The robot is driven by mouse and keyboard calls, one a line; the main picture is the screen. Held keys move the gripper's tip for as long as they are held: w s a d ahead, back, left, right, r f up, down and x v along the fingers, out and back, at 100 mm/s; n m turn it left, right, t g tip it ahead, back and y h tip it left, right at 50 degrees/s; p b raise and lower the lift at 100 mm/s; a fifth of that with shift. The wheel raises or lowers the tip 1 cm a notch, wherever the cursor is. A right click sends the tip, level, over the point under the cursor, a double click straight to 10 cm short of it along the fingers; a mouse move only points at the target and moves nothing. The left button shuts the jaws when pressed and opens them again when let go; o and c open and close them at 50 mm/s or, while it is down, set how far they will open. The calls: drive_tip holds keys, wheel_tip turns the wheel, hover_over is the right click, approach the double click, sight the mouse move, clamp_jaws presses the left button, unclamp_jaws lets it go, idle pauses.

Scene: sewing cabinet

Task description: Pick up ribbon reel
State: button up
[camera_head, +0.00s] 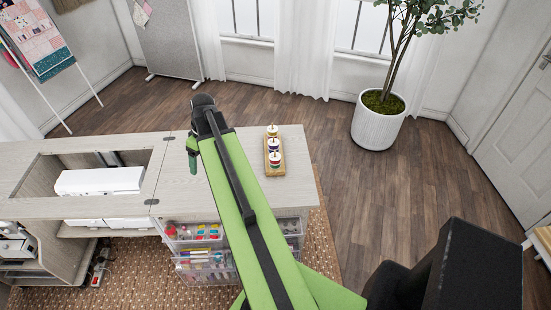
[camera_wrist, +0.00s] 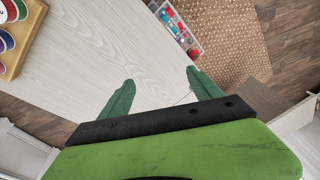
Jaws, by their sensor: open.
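Three small reels with white tops stand in a row on a wooden tray (camera_head: 282,168) on the cabinet top; the nearest reel (camera_head: 275,161), the middle reel (camera_head: 273,146) and the far reel (camera_head: 272,131) differ in colour bands. I cannot tell which one is the ribbon reel. In the wrist view the tray (camera_wrist: 36,22) and parts of the reels (camera_wrist: 9,10) show at the top left, cut by the frame. My gripper (camera_wrist: 160,80) is open and empty above the bare cabinet top, left of the tray in the head view. Its fingers are apart from the reels.
The pale cabinet top (camera_head: 175,182) is bare around the tray. A white sewing machine (camera_head: 100,181) lies in the cabinet's opening at left. Clear drawers (camera_head: 205,265) of supplies sit below the top's front edge. A potted plant (camera_head: 378,125) stands on the floor beyond.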

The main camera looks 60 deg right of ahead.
drive_tip(key=s+d+r+t, duration=0.1)
drive_tip(key=s+d, duration=0.3)
drive_tip(key=d, duration=0.4)
drive_tip(key=s+d, duration=0.4)
drive_tip(key=d, duration=0.4)
drive_tip(key=t, duration=0.2)
approach(276, 158)
drive_tip(key=shift+n+h, duration=0.4)
drive_tip(key=b+x, duration=0.2)
drive_tip(key=b, duration=0.3)
drive_tip(key=b+x, duration=0.2)
drive_tip(key=b, duration=0.4)
drive_tip(key=shift+w+d, duration=0.1)
drive_tip(key=shift+w, duration=0.2)
drive_tip(key=b+x, duration=0.5)
drive_tip(key=shift+f, duration=0.25)
drive_tip(key=shift+r, duration=0.15)
drive_tip(key=shift+c, duration=0.3)
